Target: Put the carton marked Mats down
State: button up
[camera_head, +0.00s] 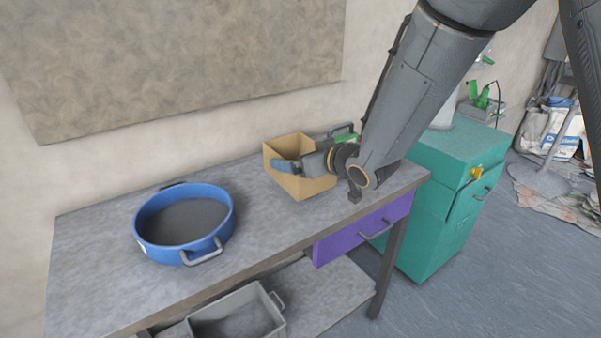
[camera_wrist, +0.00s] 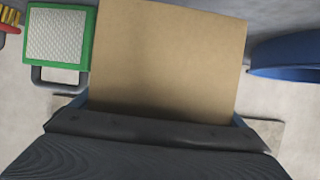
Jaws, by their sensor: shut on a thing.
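A plain tan carton (camera_head: 303,187), open at the top, is at the right part of the grey workbench top (camera_head: 110,215). I cannot tell whether its base touches the bench. My gripper (camera_head: 285,166) is shut on it, with a blue fingertip showing at the carton's opening. In the wrist view the carton (camera_wrist: 168,60) fills the middle, between the blue finger edges of my gripper (camera_wrist: 160,112). No Mats marking shows on the visible sides.
A green item with a white grid and grey handle (camera_wrist: 58,40) is close beside the carton. A teal cabinet (camera_head: 440,215) stands right of the bench. The bench's left end is clear.

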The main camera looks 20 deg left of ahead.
jog(key=shift+f, duration=2.1)
jog(key=shift+d, duration=0.1)
jog(key=shift+f, duration=0.15)
jog(key=o, duration=0.8)
jog(key=shift+s+d+r, duration=0.1)
jog(key=shift+d+r, duration=0.05)
jog(key=shift+r, duration=0.1)
jog(key=v, duration=1.1)
jog(key=shift+s+d+r+b, duration=0.15)
jog(key=shift+b, duration=0.2)
jog(key=shift+d, duration=0.1)
